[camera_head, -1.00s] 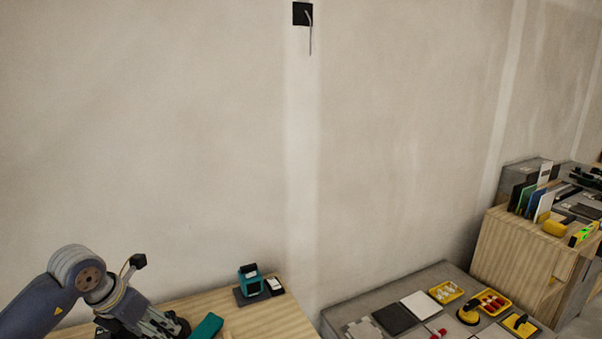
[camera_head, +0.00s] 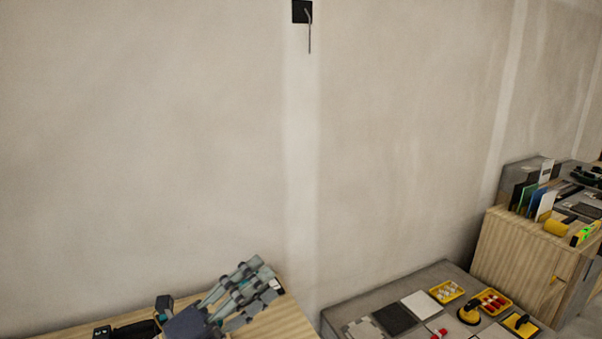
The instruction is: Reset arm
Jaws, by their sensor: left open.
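My left gripper (camera_head: 258,285) is open, its jointed grey fingers pointing up and to the right above the wooden table (camera_head: 292,322) at the bottom of the view. It covers much of the charger at the table's back right corner; only a small dark and white part shows by the fingertips. I cannot tell whether the fingers touch anything, and I see nothing held. A black tool with a teal mark (camera_head: 103,333) lies at the bottom left, partly cut off. My right gripper is not in view.
A grey bench (camera_head: 437,270) at lower right carries tiles (camera_head: 421,304), yellow trays (camera_head: 447,291) and yellow-handled tools (camera_head: 469,312). Behind it stands a wooden cabinet (camera_head: 510,252) with boards and tools on top. The wall with a black socket box (camera_head: 302,12) is bare.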

